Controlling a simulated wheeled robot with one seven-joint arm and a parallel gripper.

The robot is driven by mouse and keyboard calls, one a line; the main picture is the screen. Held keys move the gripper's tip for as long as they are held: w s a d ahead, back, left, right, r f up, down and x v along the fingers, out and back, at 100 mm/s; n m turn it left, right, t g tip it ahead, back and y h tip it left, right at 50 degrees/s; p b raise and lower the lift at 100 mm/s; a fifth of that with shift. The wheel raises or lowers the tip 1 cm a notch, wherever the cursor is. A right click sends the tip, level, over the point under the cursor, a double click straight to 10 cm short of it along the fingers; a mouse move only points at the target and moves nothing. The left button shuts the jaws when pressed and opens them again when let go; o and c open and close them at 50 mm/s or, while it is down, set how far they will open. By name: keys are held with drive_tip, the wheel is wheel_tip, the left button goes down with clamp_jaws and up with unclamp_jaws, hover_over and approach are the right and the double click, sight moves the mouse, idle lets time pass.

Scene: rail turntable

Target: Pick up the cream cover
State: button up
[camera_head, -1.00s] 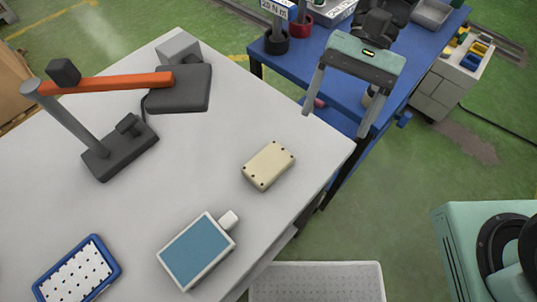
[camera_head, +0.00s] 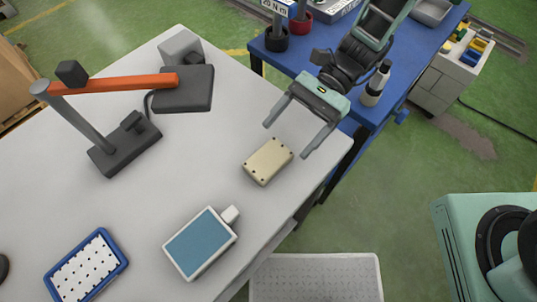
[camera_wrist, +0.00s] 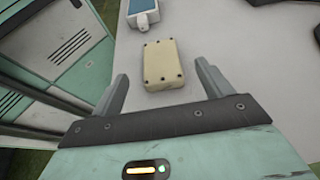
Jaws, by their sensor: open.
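The cream cover (camera_head: 268,161) is a small flat block with dark screw holes at its corners. It lies flat on the grey-white table near the table's right edge. It also shows in the wrist view (camera_wrist: 161,64), ahead of the fingers and roughly centred between them. My gripper (camera_head: 284,141) is open and empty, with its two fingers pointing toward the cover from the upper right. In the wrist view my gripper (camera_wrist: 162,87) has its fingers spread wider than the cover. I cannot tell the exact height of the fingertips above the table.
A blue-screened device (camera_head: 201,243) lies in front of the cover, with a blue-rimmed tray (camera_head: 122,264) to its left. A lamp with an orange arm (camera_head: 120,83) stands at the back left. A blue table (camera_head: 285,62) holds a dark-topped bottle (camera_head: 376,86). Table around the cover is clear.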

sight(268, 159)
drive_tip(key=shift+p+x, duration=0.85)
drive_tip(key=shift+x, duration=2.7)
drive_tip(key=c, duration=1.3)
drive_tip(key=shift+o, duration=0.2)
